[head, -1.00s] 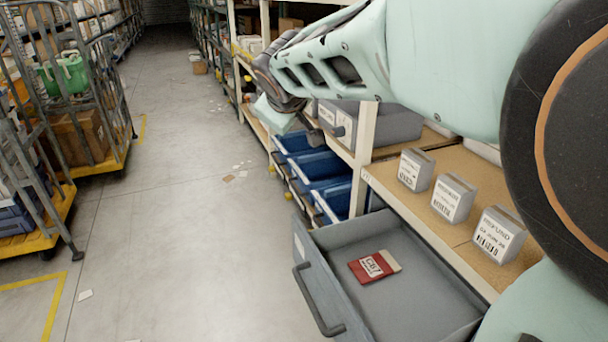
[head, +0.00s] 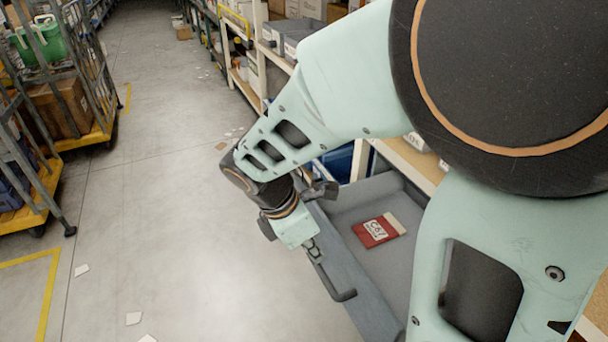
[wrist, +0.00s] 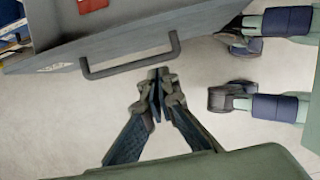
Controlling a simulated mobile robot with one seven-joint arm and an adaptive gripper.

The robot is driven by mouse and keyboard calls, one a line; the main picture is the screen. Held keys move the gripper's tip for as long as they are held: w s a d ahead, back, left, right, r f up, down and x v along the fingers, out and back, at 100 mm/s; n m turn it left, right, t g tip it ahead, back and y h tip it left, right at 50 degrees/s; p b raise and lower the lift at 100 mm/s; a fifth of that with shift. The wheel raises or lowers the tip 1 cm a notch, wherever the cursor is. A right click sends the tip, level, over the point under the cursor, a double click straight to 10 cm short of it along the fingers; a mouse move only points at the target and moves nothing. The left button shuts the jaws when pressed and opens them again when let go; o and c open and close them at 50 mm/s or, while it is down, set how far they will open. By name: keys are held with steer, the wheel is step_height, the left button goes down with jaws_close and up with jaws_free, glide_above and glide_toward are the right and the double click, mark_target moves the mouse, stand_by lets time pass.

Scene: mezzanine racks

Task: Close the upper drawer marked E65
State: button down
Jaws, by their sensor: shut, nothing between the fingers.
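A grey drawer (head: 345,258) stands pulled out from the rack, its front facing the aisle. The wrist view shows its front (wrist: 105,45) with a dark bar handle (wrist: 130,66) and a small label too blurred to read, so I cannot confirm E65. The handle also shows in the head view (head: 342,294). A red and white packet (head: 379,230) lies inside the drawer. My gripper (head: 313,252) is shut and empty, outside the drawer front near one end of the handle. In the wrist view its fingertips (wrist: 158,76) are just below the handle's right end; contact is unclear.
A wheeled cage trolley (head: 50,120) with a brown box and green container stands left. The concrete aisle floor (head: 190,230) is mostly clear, with a few paper scraps. The rack shelf (head: 410,158) lies behind the drawer, and my arm hides much of it.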

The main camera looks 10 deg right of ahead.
mark_target(351, 268)
steer(key=shift+w+d+f+b, duration=0.35)
steer(key=shift+d+f+b, duration=0.3)
steer(key=shift+d+f, duration=0.6)
steer(key=shift+w+d+f+b, duration=0.4)
steer(key=shift+d+f+b, duration=0.25)
steer(key=shift+d+f, duration=0.6)
steer(key=shift+w+d+f+b, duration=0.35)
steer(key=shift+d+f+b, duration=0.45)
steer(key=shift+f, duration=0.75)
steer(key=shift+d, duration=0.15)
steer(key=shift+w+d+r+p, duration=0.1)
steer(key=shift+d+p, duration=0.3)
steer(key=shift+d, duration=0.05)
steer(key=w+d+p, duration=0.4)
steer(key=d+p, duration=0.2)
steer(key=d, duration=0.7)
steer(key=w+d+p, duration=0.5)
steer(key=d+p, duration=0.2)
steer(key=d, duration=0.7)
steer(key=shift+d+r, duration=0.1)
steer(key=shift+d, duration=0.05)
